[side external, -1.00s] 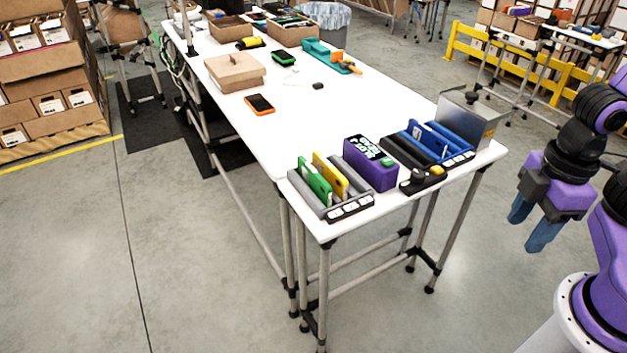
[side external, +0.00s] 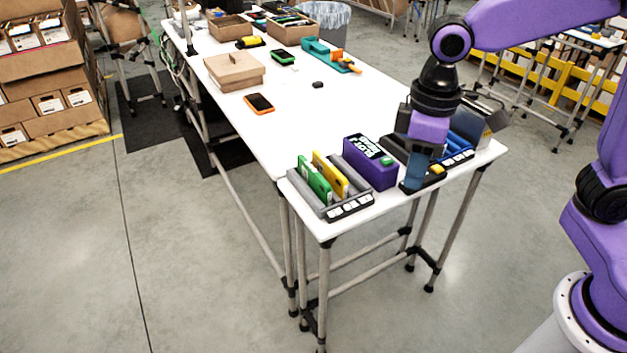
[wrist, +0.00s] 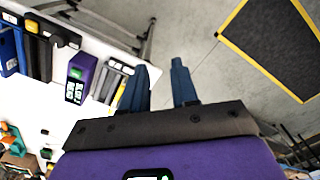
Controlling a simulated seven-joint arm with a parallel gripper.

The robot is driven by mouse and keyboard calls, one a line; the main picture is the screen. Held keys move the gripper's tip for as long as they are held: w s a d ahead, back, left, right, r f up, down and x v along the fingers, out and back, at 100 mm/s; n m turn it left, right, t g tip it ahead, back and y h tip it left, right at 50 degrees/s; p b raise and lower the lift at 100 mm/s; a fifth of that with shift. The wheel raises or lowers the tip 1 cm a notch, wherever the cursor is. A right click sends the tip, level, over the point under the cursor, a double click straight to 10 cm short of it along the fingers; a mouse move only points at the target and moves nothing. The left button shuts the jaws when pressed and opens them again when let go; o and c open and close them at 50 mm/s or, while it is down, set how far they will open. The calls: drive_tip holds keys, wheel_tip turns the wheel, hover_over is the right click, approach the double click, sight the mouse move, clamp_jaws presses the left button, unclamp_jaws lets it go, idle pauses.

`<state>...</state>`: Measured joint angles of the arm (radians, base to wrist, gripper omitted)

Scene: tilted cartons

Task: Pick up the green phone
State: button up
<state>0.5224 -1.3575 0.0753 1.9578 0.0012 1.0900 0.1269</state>
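The green phone (side external: 314,180) stands on edge and tilted in a grey rack (side external: 350,208) at the near left corner of the white table. A yellow phone (side external: 331,175) stands beside it in the same rack. My gripper (side external: 417,175) is to the right of that rack, in front of the black and blue racks, fingers pointing down. In the wrist view my gripper (wrist: 160,66) is open, with a clear gap and nothing between the blue fingers. The rack also shows there (wrist: 121,67), partly covered by the left finger; the green phone is hard to make out.
A purple box (side external: 371,165) stands between the grey rack and my gripper. A metal box (side external: 472,121) is behind my gripper. Farther back lie an orange-edged phone (side external: 259,104), a cardboard box (side external: 235,72) and a green-edged device (side external: 284,57). The middle of the table is mostly clear.

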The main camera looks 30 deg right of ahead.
drive_tip(key=w+a+m, duration=0.2)
drive_tip(key=w, duration=0.6)
drive_tip(key=w+a+m, duration=0.2)
drive_tip(key=w+a, duration=0.1)
drive_tip(key=w, duration=0.4)
drive_tip(key=m, duration=0.4)
hover_over(313, 169)
drive_tip(key=f, duration=0.2)
wheel_tip(313, 169, down, 17)
drive_tip(key=shift+f, duration=0.1)
clamp_jaws()
